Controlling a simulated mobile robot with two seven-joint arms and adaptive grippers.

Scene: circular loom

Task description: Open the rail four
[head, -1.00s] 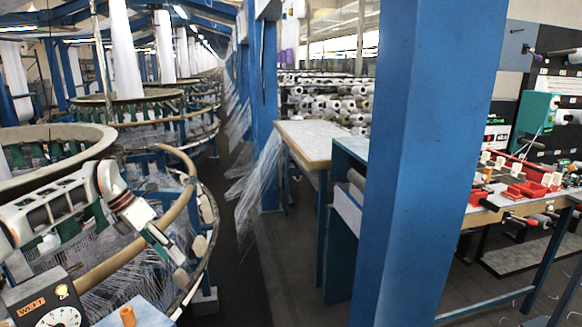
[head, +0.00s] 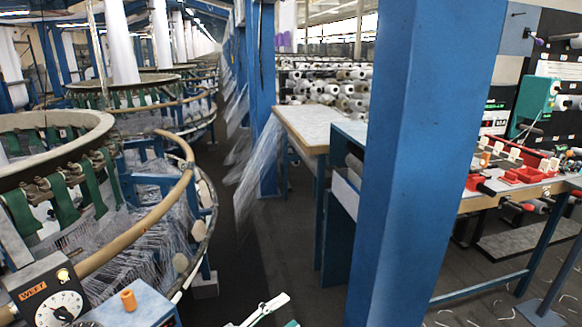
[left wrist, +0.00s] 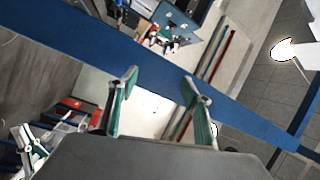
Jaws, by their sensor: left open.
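The near circular loom has a tan curved rail (head: 147,220) around its front. The rail runs from the loom's far side, bends round the right and comes down beside the weft dial box. I cannot tell from any marking which rail is number four. My left gripper (head: 283,311) shows only in part at the bottom edge of the head view, right of the loom and apart from the rail. In the left wrist view its two green fingers (left wrist: 160,78) are spread, with nothing between them. The rail is not clear in that view.
A weft dial box (head: 48,296) and a blue box with an orange knob (head: 131,308) stand at the front left. A thick blue pillar (head: 425,150) stands right of centre. A workbench (head: 540,187) is at the right. The dark aisle floor (head: 245,255) is free.

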